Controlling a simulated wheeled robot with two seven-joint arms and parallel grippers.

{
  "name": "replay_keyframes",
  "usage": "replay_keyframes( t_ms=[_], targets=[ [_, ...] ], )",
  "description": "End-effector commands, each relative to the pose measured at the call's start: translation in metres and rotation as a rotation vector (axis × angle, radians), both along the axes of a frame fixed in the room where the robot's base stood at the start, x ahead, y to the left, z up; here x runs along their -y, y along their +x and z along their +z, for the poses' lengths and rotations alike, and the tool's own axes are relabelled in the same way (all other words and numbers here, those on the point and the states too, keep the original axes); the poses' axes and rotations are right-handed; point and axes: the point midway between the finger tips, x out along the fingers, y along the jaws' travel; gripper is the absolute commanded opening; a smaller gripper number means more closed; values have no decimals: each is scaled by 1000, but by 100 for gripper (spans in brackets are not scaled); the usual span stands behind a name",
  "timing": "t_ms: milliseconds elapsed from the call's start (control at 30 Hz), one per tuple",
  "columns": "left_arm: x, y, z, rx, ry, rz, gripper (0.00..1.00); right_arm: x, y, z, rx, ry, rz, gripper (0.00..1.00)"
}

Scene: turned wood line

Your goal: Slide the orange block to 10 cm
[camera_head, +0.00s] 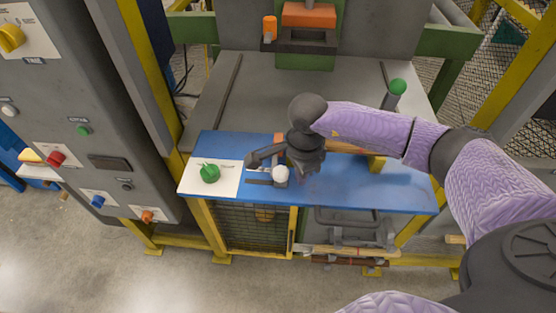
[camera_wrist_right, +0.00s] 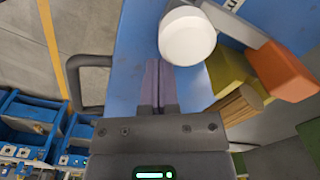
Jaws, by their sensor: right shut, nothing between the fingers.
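The orange block (camera_wrist_right: 282,70) shows at the right of the right wrist view, beside an olive-yellow block (camera_wrist_right: 230,80) and a wooden dowel (camera_wrist_right: 237,105). In the head view an orange piece (camera_head: 279,138), likely the same block, peeks out behind my right gripper (camera_head: 305,168), which hides much of it. My right gripper is low over the blue bench (camera_head: 400,193). Its fingers (camera_wrist_right: 155,85) are shut and empty, close to a white round knob (camera_wrist_right: 187,36) and apart from the orange block. I cannot read a scale. My left gripper is out of view.
A green knob (camera_head: 209,173) on a white plate stands at the bench's left end. A dark lever (camera_head: 265,155) lies near the white knob. A green-topped post (camera_head: 397,88) and a machine with orange parts (camera_head: 309,15) stand behind. The bench's right end looks clear.

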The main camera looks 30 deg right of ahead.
Motion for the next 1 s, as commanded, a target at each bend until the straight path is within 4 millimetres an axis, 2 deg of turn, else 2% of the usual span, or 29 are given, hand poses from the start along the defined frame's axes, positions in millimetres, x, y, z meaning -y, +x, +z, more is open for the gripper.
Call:
replay_keyframes(
  t_ms=[433, 1000],
  targets=[
    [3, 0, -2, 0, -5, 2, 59, -5, 3, 0, 0, 1, -1, 0],
    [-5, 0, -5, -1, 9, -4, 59, -13, 8, 0, 0, 1, 0, 0]
  ],
)
